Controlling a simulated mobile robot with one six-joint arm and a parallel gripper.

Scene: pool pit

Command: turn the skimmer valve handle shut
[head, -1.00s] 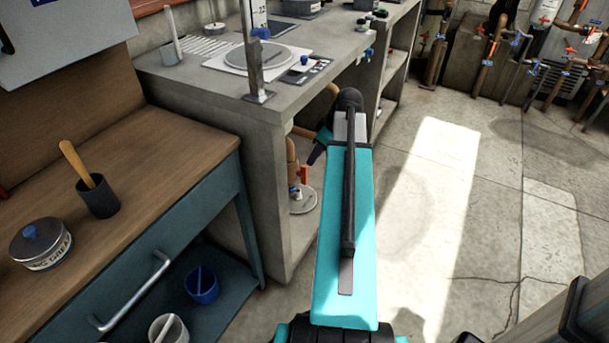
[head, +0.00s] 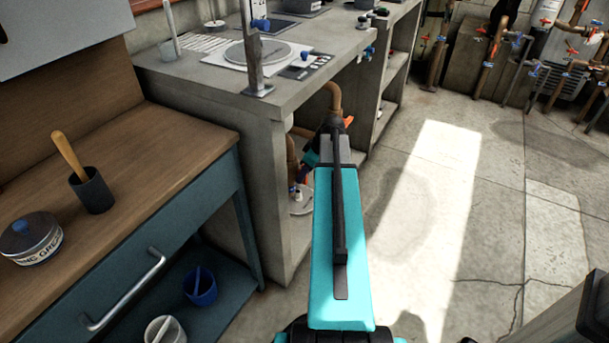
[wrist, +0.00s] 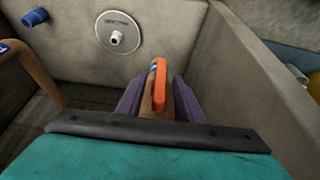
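The orange valve handle (wrist: 160,88) stands upright in the wrist view, on a brownish pipe or valve body partly seen beside it. My gripper (wrist: 158,80) is around it, with one purple-grey finger on each side. A narrow gap shows between the handle and each finger, so the fingers look open. In the head view my arm reaches into the concrete bench's opening, and my gripper and most of the handle are hidden or too small to make out there.
The concrete bench (head: 215,95) has side walls close to my gripper. A copper pipe (wrist: 35,65) bends at the wrist view's left. A round labelled plate (wrist: 118,33) and a blue-ended fitting (wrist: 35,17) are on the wall behind. A wooden-topped workbench (head: 150,140) stands left; floor at right is clear.

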